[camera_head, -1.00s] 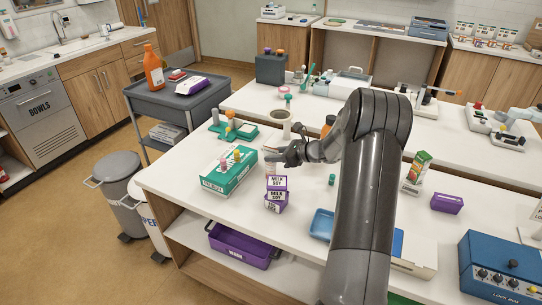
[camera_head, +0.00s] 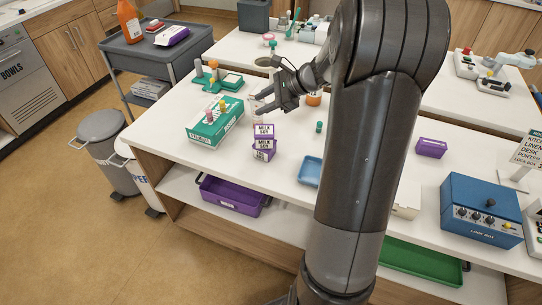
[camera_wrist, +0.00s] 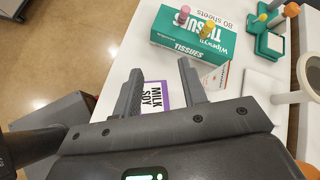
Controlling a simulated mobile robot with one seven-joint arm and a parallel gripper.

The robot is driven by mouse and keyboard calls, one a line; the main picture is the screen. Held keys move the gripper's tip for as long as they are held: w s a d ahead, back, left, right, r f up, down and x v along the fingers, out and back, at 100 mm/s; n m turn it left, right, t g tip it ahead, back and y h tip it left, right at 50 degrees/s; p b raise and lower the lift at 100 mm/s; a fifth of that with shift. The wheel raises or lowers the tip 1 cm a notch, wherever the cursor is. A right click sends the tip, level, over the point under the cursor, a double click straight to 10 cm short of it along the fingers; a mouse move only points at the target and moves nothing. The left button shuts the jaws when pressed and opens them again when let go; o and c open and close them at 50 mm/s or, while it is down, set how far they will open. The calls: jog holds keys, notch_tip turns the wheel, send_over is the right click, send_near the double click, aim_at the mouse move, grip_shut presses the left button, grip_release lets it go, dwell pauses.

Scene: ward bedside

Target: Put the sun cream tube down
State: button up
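My gripper (camera_wrist: 160,78) is open in the wrist view, with nothing held between its fingers. It is above the white table, beside the tissue box. In the head view my gripper (camera_head: 262,103) is small and partly hidden by my arm. A pale item with orange-red marking (camera_wrist: 222,79) shows beyond the right finger, next to the tissue box. It is partly covered, and I cannot tell whether it is the sun cream tube. No other thing is clearly that tube.
The green tissue box (camera_head: 215,126) carries small pegs on top. A blue tray (camera_head: 311,171) is to the right. The table (camera_head: 200,155) is bare near its front left edge.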

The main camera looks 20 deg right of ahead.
jog(key=s+a+r+n+g+h, duration=0.1)
jog(key=s+a+r+n+h, duration=0.15)
jog(key=s+a+n, duration=0.35)
jog(key=s+a+r+n+g+h, duration=0.1)
jog(key=s+a+r+n+g, duration=0.2)
jog(key=s, duration=0.4)
jog(key=s+r+n+t+h, duration=0.1)
jog(key=s+n+h, duration=0.1)
jog(key=s+n, duration=0.3)
jog(key=s+a+r+n+t+h, duration=0.1)
jog(key=s+n+t+h, duration=0.1)
jog(key=s+n, duration=0.4)
jog(key=shift+s+r+t+h, duration=0.35)
jog(key=shift+s+h, duration=0.3)
jog(key=shift+s, duration=2)
